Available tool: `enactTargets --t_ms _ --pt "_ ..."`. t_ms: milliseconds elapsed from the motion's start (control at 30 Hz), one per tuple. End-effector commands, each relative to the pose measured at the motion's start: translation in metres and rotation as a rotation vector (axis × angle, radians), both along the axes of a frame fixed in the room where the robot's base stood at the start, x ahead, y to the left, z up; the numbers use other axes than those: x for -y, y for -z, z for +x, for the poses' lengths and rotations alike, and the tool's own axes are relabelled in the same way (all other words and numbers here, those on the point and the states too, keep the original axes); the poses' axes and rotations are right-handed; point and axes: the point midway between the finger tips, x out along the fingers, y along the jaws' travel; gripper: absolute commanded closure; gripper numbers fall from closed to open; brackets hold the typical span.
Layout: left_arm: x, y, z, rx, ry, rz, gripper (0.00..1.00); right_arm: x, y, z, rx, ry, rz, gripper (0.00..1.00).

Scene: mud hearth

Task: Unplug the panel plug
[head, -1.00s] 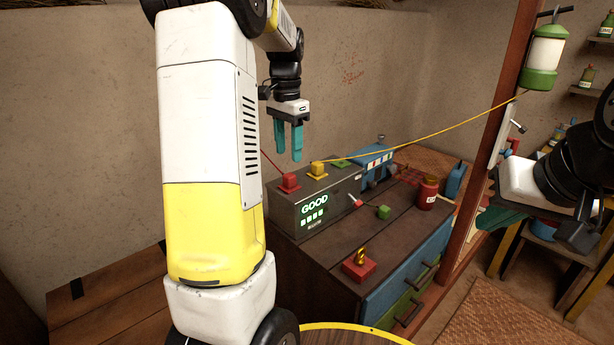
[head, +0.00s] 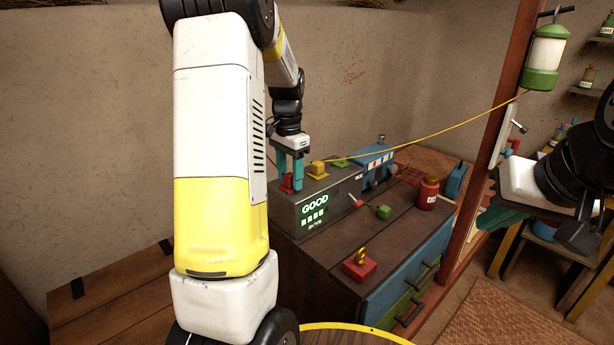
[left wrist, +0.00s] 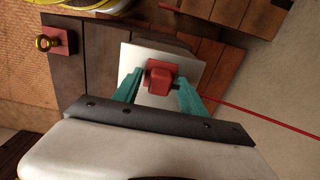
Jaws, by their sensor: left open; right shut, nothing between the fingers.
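A red plug (head: 286,184) with a red cable sits on the left end of the grey box (head: 310,198), whose screen (head: 314,208) reads GOOD in green. A yellow plug (head: 317,169) with a yellow cable sits beside it. My left gripper (head: 291,184) is open and points down, its teal fingers around the red plug. In the left wrist view the red plug (left wrist: 160,77) lies between the two fingers, and the red cable (left wrist: 255,117) runs off right. Whether the fingers touch it I cannot tell. My right gripper (head: 500,217) is shut and empty at the right.
The dark cabinet (head: 335,250) also bears a blue box (head: 374,160), a red jar (head: 427,193), a green block (head: 383,212) and a red block with a brass ring (head: 359,266). The yellow cable (head: 440,132) stretches to a hanging green lantern (head: 545,57).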

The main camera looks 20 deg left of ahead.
Motion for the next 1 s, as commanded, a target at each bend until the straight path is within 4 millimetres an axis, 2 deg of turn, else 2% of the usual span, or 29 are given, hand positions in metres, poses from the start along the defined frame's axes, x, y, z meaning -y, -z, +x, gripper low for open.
enactTargets --t_ms 867,1000 --pt "0.0002 -0.0004 -0.0002 0.0 0.0 0.0 0.51 0.0 0.0 0.0 0.0 0.0 0.0 1.0" --pt "0.0002 -0.0003 -0.0002 0.0 0.0 0.0 0.74 0.0 0.0 0.0 0.0 0.0 0.0 1.0"
